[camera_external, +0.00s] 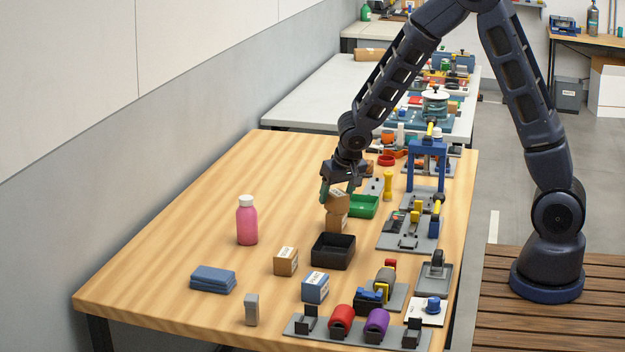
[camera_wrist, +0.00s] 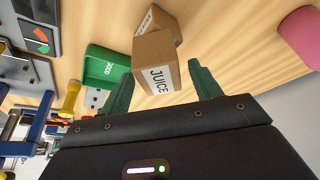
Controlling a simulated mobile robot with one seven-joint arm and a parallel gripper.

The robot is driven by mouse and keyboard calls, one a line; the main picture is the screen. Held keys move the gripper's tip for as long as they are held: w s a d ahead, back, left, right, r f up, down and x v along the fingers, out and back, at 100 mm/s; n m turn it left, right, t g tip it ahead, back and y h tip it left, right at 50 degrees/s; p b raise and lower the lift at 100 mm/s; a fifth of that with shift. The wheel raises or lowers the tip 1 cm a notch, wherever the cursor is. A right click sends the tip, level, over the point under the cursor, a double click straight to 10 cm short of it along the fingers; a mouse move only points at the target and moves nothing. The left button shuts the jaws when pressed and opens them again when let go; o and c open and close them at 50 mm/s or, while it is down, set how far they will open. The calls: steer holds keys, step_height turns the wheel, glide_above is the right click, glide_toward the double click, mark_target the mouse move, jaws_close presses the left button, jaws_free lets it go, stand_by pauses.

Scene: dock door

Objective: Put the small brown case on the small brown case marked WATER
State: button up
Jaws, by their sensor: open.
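My gripper (camera_external: 338,186) is open, its green fingers on either side of a small brown case marked JUICE (camera_external: 338,201). In the wrist view, this case (camera_wrist: 157,62) lies between and just beyond the fingertips (camera_wrist: 161,72), with visible gaps beside it. It rests on top of another small brown case (camera_external: 337,223) and is turned or slightly tilted relative to it. The lower case also shows in the wrist view (camera_wrist: 150,20); its white label is partly hidden and cannot be read. A separate small brown case (camera_external: 286,262) stands nearer the front, its label too small to read.
A black tray (camera_external: 333,252) stands just in front of the stack, and a green bin (camera_external: 364,207) is close at its right. A pink bottle (camera_external: 247,222), blue case (camera_external: 315,288) and blue cloth (camera_external: 213,279) stand nearby. Fixtures line the right edge. The table's back left is clear.

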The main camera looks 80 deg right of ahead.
steer(key=s+a+r+n, duration=0.1)
steer(key=s+a+r, duration=0.2)
steer(key=s+r, duration=0.3)
steer(key=s+a+r+n+y, duration=0.1)
steer(key=s+a+r, duration=0.3)
steer(key=r, duration=0.5)
steer(key=s+a+r+n, duration=0.2)
steer(key=s+a+r, duration=0.1)
steer(key=s+r, duration=0.35)
steer(key=s+a+r+n+y, duration=0.1)
steer(key=s+a+r+n, duration=0.1)
steer(key=s, duration=0.6)
steer(key=s+a+r+n+t+y, duration=0.1)
steer(key=s+a+r+n, duration=0.2)
steer(key=s, duration=0.6)
steer(key=shift+s+a, duration=0.2)
steer(key=shift+a, duration=0.8)
